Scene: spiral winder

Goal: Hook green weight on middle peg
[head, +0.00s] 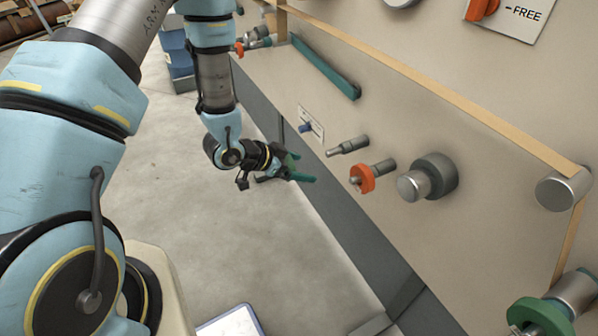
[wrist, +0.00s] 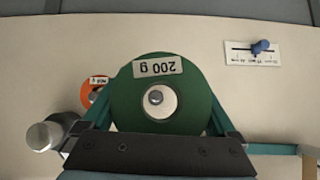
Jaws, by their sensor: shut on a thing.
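The green weight (wrist: 125,97), a ring with an upside-down "200 g" label, is between the two teal fingers of my gripper (wrist: 155,120). My gripper (head: 303,170) is shut on it, left of the bare middle peg (head: 347,146) in the head view, with a gap to the peg's tip. In the wrist view the round metal tip of the middle peg (wrist: 155,97) shows through the weight's hole, a little above its centre. The weight is hard to tell from the green fingers in the head view.
An orange weight (head: 360,180) hangs on the neighbouring peg. A thick metal roller (head: 415,185) sticks out beyond it. A blue knob (head: 306,127) on a scale plate is on the other side. A teal bar (head: 330,70) lies higher on the panel. Open floor (head: 230,240) lies below my gripper.

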